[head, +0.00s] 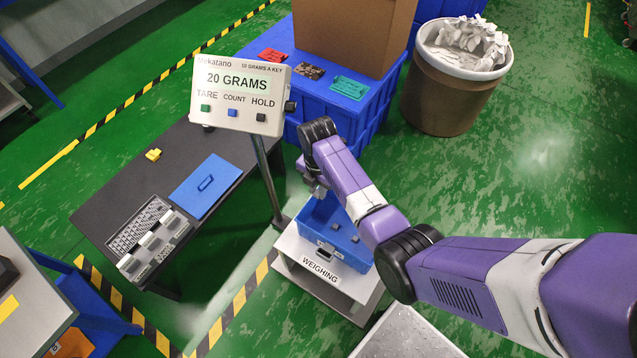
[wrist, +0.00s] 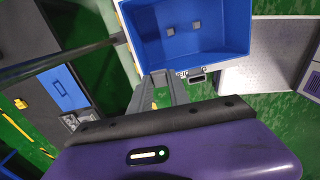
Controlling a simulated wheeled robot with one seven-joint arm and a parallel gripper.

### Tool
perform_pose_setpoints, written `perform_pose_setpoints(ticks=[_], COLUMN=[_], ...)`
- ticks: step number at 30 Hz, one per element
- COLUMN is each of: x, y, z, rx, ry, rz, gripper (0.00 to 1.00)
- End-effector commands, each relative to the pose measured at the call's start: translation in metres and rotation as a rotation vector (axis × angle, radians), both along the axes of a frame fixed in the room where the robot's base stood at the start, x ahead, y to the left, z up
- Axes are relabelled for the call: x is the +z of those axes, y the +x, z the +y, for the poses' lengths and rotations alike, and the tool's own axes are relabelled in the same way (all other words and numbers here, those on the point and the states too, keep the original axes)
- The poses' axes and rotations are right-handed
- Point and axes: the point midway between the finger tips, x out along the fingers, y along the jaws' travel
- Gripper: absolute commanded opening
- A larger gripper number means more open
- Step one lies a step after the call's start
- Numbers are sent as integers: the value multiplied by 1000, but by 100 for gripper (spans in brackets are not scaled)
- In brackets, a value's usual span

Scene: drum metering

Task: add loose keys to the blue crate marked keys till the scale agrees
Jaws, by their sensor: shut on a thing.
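The blue crate (head: 355,247) stands on the weighing platform (head: 313,262). Two small grey keys (head: 428,232) lie on its floor and also show in the wrist view (wrist: 196,28). The scale display (head: 238,82) reads 20 GRAMS, with small print about grams a key above it. My gripper (head: 318,188) is over the crate's far-left end in the head view. Its fingers also show in the wrist view (wrist: 158,86), beside the crate's edge. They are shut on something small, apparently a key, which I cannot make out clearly.
A dark table (head: 98,208) at left holds a keyboard (head: 138,226), a grey unit with large keys (head: 155,247), a blue panel (head: 206,186) and a yellow piece (head: 153,155). A bin of paper (head: 450,95) and a large blue crate (head: 335,103) stand behind. The scale's post rises left of the platform.

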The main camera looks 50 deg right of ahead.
Motion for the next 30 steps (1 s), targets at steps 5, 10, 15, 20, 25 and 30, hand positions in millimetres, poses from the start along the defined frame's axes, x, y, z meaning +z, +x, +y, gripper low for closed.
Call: perform_pose_setpoints(ticks=[5,10,15,20,25,30], x=[0,-10,-28,-50,-72,-91], y=[0,0,0,0,0,0], z=[-4,-3,-3,-3,-3,-3], rx=[35,36,36,36,35,35], ry=[0,0,0,0,0,0], rz=[0,0,0,0,0,0], gripper=[0,0,0,0,0,0])
